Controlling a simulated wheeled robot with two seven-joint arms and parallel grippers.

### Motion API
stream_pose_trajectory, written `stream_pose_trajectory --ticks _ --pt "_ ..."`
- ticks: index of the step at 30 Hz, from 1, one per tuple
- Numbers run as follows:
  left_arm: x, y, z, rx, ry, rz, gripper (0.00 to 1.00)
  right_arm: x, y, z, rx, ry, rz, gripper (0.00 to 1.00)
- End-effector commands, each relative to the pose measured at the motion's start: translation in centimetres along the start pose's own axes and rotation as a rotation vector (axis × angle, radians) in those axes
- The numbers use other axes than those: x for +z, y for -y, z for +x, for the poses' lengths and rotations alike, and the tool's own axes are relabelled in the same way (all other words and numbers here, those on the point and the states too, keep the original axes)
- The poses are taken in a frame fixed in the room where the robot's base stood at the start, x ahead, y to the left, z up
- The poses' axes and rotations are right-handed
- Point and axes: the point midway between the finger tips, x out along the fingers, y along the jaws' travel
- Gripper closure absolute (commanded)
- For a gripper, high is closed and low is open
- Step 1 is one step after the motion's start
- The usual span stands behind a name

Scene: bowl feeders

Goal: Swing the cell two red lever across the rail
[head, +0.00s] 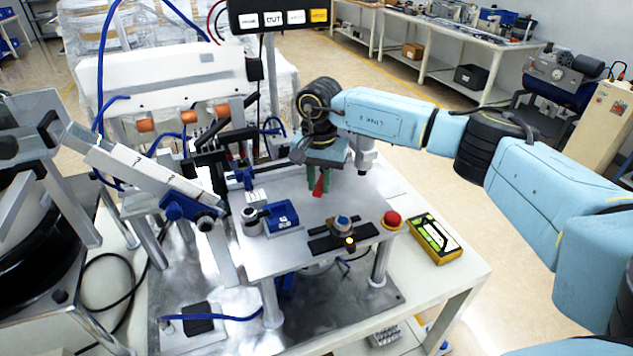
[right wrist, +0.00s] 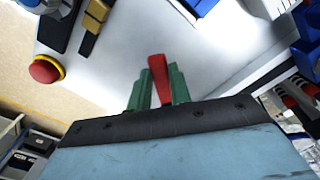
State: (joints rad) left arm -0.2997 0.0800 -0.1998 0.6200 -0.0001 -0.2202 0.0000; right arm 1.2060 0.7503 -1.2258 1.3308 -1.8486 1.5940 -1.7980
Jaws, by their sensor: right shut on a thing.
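The red lever (head: 319,185) shows in the head view below my right gripper, over the back right part of the metal plate. In the right wrist view the red lever (right wrist: 158,75) stands between the two green fingers. My right gripper (head: 316,182) points down and is shut on the lever; it also shows in the right wrist view (right wrist: 160,88). The lever's base and the rail are not clearly made out, and part of the lever is hidden by the fingers. My left gripper is not in view.
A red button (head: 392,219) and a yellow-black box (head: 434,238) are at the plate's right. A black fixture with a round knob (head: 343,226) sits at the plate's front. A blue block (head: 281,216) is left of the gripper. A grey linear feeder (head: 140,170) slopes at left.

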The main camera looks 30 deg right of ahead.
Motion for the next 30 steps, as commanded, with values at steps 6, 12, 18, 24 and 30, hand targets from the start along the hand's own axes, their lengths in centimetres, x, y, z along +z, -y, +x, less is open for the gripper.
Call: stream_pose_trajectory --ticks 6,12,18,24,30 --pt "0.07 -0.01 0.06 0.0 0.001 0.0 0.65 -0.09 -0.04 -0.22 -0.003 -0.002 -0.011 1.0" --pt "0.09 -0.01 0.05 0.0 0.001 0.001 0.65 -0.1 -0.03 -0.25 -0.004 -0.002 -0.01 1.0" --pt "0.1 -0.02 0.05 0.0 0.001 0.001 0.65 -0.08 -0.04 -0.2 -0.003 -0.001 -0.01 0.62" --pt "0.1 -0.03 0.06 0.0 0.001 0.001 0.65 -0.04 -0.04 -0.11 -0.002 -0.001 -0.01 0.58" --pt "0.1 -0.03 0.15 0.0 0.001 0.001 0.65 -0.05 -0.01 -0.66 -0.002 -0.001 -0.011 0.58"
